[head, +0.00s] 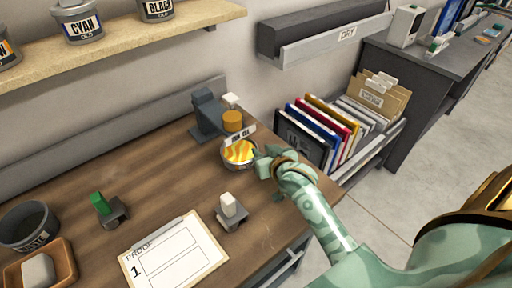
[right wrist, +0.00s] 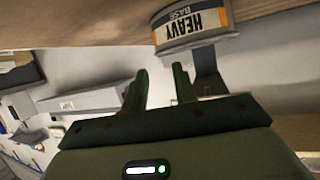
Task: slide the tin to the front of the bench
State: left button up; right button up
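The tin (head: 239,154) stands upright near the back right of the wooden bench (head: 165,165). It is a round metal tin with a yellow and orange top. A tin labelled "HEAVY BASE" (right wrist: 192,26) shows at the top of the right wrist view. My right gripper (head: 260,160) is beside the tin on its right side in the head view. In the right wrist view its two fingers (right wrist: 160,82) are apart with nothing between them. The tin lies just beyond the right finger; I cannot tell whether they touch. My left gripper is not in view.
A grey device with an orange cylinder (head: 232,120) stands right behind the tin. A white-topped stamp (head: 231,208), a proof sheet (head: 175,258), a green-handled stamp (head: 101,204) and a waste bin (head: 28,227) occupy the bench. A folder rack (head: 330,140) is at the right.

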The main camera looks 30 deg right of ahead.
aim_at(255, 146)
jog(key=b+x, duration=0.1)
jog(key=x, duration=0.5)
grip_shut()
jog(key=shift+s+f, duration=0.1)
jog(key=shift+f, duration=0.05)
dwell(1.3)
